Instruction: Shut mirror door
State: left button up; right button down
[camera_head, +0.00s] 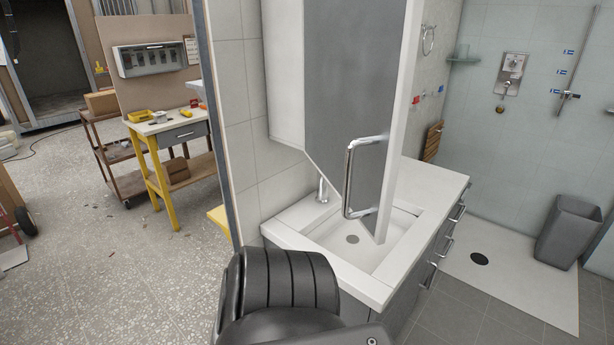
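The mirror door (347,81) is a tall grey panel with a pale edge. It stands open, swung out from the white cabinet (285,85) on the wall, and reaches over the sink. Its chrome bar handle (349,180) is on the lower part of the panel, above the basin. A black rounded part of my arm fills the bottom centre, in front of the vanity and apart from the handle. Neither of my grippers shows in the head view.
A white sink (353,239) sits in a vanity with chrome drawer handles below the door. A grey bin (568,231) stands in the shower area at right. A yellow-legged workbench (160,134) and brown cart are at left. Open speckled floor lies at lower left.

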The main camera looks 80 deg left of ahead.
aim_at(359, 58)
jog(key=k, duration=1.05)
jog(key=u, duration=2.5)
